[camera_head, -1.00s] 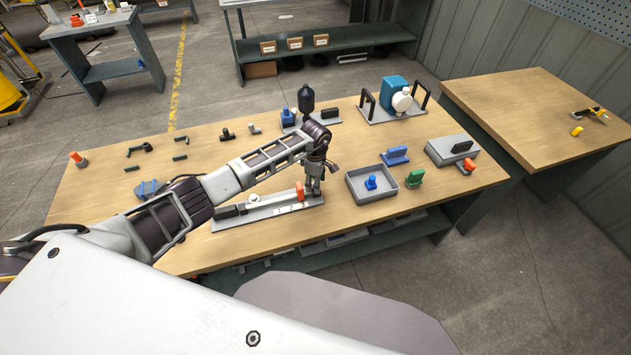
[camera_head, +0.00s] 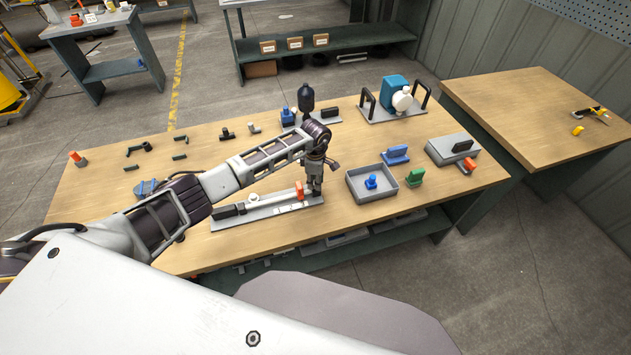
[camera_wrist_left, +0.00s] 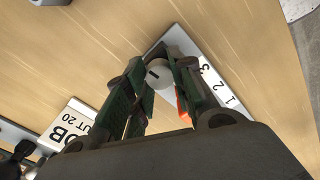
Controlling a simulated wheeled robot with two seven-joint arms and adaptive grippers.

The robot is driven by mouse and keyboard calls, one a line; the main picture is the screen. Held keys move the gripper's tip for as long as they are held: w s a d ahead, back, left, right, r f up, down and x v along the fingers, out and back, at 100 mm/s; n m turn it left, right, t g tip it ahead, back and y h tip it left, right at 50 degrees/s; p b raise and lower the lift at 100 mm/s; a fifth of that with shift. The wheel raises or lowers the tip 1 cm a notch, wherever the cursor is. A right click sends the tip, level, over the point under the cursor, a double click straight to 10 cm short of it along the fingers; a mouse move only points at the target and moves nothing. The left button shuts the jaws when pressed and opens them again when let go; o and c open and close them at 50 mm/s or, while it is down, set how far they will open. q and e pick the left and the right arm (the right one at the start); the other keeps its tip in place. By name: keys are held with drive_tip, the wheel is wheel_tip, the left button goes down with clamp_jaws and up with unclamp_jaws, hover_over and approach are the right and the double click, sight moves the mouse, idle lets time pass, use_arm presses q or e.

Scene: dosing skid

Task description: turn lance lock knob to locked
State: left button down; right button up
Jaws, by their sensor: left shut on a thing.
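The lance plate (camera_head: 262,212) is a long grey plate on the wooden bench, with a pale rod and a black block on it. My left gripper (camera_head: 315,190) points down at its right end. In the left wrist view its fingers (camera_wrist_left: 160,76) are shut on a round pale knob (camera_wrist_left: 158,73) with a dark slot in its top, apparently the lance lock knob. The numbered label (camera_wrist_left: 222,92) shows 1, 2 and 3 beside it. An orange piece (camera_head: 299,189) stands just left of the gripper. The fingers hide the knob's sides. My right gripper is not in view.
A grey tray (camera_head: 361,196) with a blue knob piece stands right of the gripper. A dark bottle (camera_head: 306,98) stands behind.

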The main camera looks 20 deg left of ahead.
use_arm(q)
drive_tip(key=n+b, duration=0.1)
drive_tip(key=n, duration=0.3)
drive_tip(key=n+b, duration=0.1)
drive_tip(key=n, duration=0.3)
drive_tip(key=n+b, duration=0.1)
drive_tip(key=n, duration=0.3)
drive_tip(key=shift+n, duration=2.4)
drive_tip(key=c, duration=1.2)
unclamp_jaws()
drive_tip(key=shift+o, duration=0.2)
drive_tip(key=shift+r, duration=0.15)
